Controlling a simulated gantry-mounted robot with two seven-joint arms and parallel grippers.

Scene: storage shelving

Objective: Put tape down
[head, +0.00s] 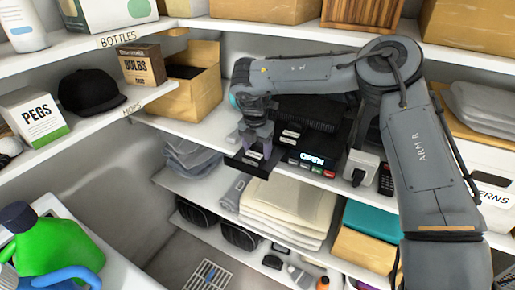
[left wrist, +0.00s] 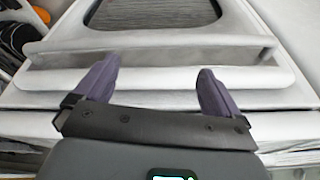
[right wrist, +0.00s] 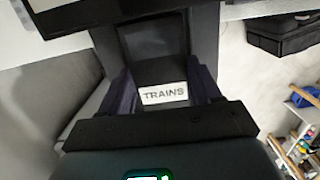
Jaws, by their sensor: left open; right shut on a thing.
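A black tape (right wrist: 155,62) with a white label reading TRAINS is between the fingers of my right gripper (right wrist: 163,92). In the head view this tape (head: 246,164) is at the front edge of the middle shelf, left of a black player, with my right gripper (head: 256,138) shut on it from above. I cannot tell whether the tape touches the shelf. The black player (head: 311,158) shows OPEN on its lit display. My left gripper (left wrist: 155,88) is open and empty in the left wrist view, facing a white surface; it is not in the head view.
My right arm hides part of the middle shelf (head: 216,131). A cardboard box (head: 193,94) stands on it to the left. A white plug-like device (head: 361,167) is right of the player. Folded cloths (head: 288,208) lie on the shelf below.

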